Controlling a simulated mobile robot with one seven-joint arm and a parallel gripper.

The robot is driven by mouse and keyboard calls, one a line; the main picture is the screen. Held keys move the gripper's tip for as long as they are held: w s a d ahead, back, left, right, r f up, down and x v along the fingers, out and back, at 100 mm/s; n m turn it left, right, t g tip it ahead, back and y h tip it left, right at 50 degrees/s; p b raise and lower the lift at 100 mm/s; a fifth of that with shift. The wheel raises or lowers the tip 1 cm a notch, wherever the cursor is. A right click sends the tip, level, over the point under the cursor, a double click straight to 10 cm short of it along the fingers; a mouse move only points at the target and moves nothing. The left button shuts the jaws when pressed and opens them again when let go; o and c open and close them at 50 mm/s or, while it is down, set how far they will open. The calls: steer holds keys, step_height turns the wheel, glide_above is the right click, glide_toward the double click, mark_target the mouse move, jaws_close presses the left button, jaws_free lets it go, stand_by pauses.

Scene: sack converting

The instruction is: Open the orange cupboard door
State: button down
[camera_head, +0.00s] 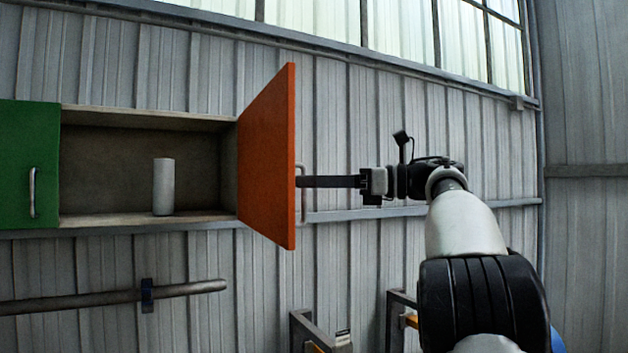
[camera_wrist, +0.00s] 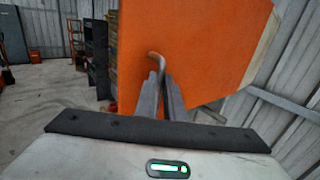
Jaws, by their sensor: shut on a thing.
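The orange cupboard door (camera_head: 266,160) stands swung out from the wall cupboard, hinged at the right side of the opening. Its metal bar handle (camera_head: 302,205) is on the outer face near the free edge. My gripper (camera_head: 302,182) reaches in from the right and is shut on this handle. In the wrist view the two fingers (camera_wrist: 162,100) close around the handle (camera_wrist: 155,58), with the orange door (camera_wrist: 190,45) behind it. The cupboard interior (camera_head: 110,165) shows, with a pale cylinder (camera_head: 163,187) standing on its floor.
A green door (camera_head: 30,165) with its own handle covers the cupboard's left part. Below, a pipe (camera_head: 120,297) runs along the corrugated wall. Metal frames (camera_head: 318,330) stand low near my arm. The wrist view shows open floor (camera_wrist: 45,95) and dark shelving (camera_wrist: 97,55) at left.

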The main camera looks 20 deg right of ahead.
steer(key=shift+w+f, duration=0.2)
steer(key=shift+w, duration=0.15)
steer(key=c, duration=2.2)
jaws_free()
steer(key=o, duration=0.3)
steer(key=shift+w+a+f, duration=0.1)
steer(key=shift+w+f, duration=0.15)
steer(key=shift+w, duration=0.35)
steer(key=shift+o, duration=0.2)
steer(key=shift+s+r, duration=0.15)
steer(key=shift+s, duration=0.05)
steer(key=v, duration=1.7)
steer(key=shift+d+p, duration=0.25)
steer(key=shift+p, duration=0.2)
steer(key=shift+a+r, duration=0.1)
steer(key=shift+r, duration=0.05)
